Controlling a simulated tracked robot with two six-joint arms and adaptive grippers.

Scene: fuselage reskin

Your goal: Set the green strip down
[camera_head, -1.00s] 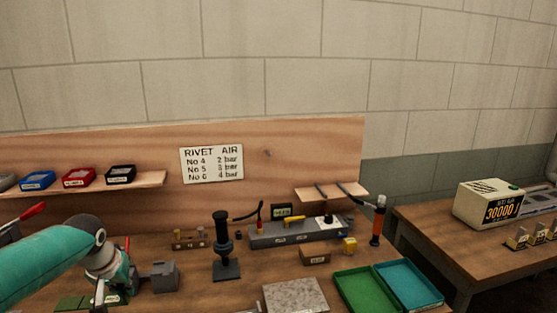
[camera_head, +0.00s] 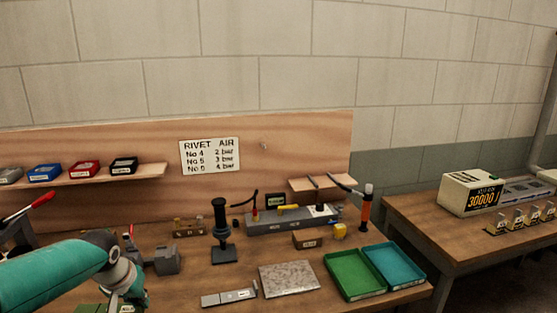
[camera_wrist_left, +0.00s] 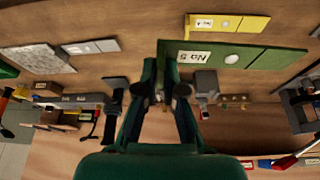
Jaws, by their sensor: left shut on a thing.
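The green strip, labelled No 5, shows in the left wrist view (camera_wrist_left: 235,57). In the head view only a piece of it (camera_head: 88,308) shows at the bottom edge. My left gripper (camera_wrist_left: 164,68) is shut on the labelled end of the strip, and the rest of the strip reaches out to the right in the wrist view. In the head view my left gripper (camera_head: 126,300) is at the bottom left, its fingertips largely hidden. I cannot tell whether the strip touches the bench. My right gripper is not in view.
A grey strip (camera_head: 228,298) and a speckled plate (camera_head: 290,279) lie to the right on the bench. A yellow strip (camera_wrist_left: 228,24) lies near the green one. A grey block (camera_head: 167,260) and black stand (camera_head: 222,245) are behind. Green (camera_head: 352,275) and teal trays (camera_head: 394,264) are at right.

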